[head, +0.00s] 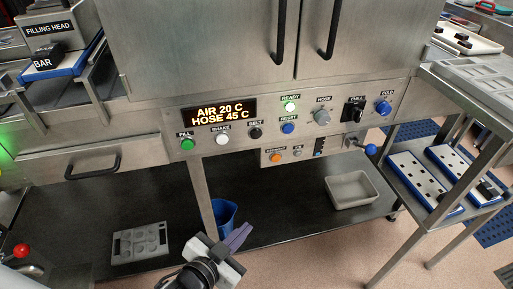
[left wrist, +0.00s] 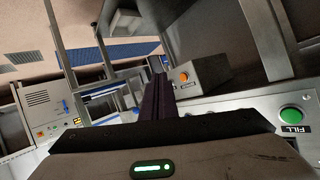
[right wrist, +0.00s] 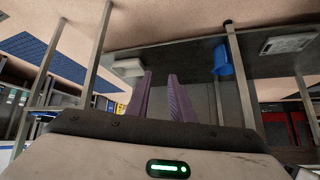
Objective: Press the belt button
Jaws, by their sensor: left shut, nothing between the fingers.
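The belt button (head: 256,133) is a black round button under the BELT label on the grey control panel (head: 335,98) in the head view. It stands between the white SHAKE button (head: 222,139) and the blue RESET button (head: 288,128). My left gripper (head: 240,235) is below the panel, apart from the button, with its purple fingers together and empty. Its fingers also show in the left wrist view (left wrist: 158,95), near an orange button (left wrist: 184,76) and the green FILL button (left wrist: 291,115). My right gripper (right wrist: 161,75) shows in the right wrist view, its fingers apart and empty.
A lower panel with an orange button (head: 276,157) hangs under the main panel. A blue cup (head: 224,212), a grey bin (head: 352,189) and a mould tray (head: 140,240) are on the dark lower shelf. A metal rack (head: 433,215) stands at the right.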

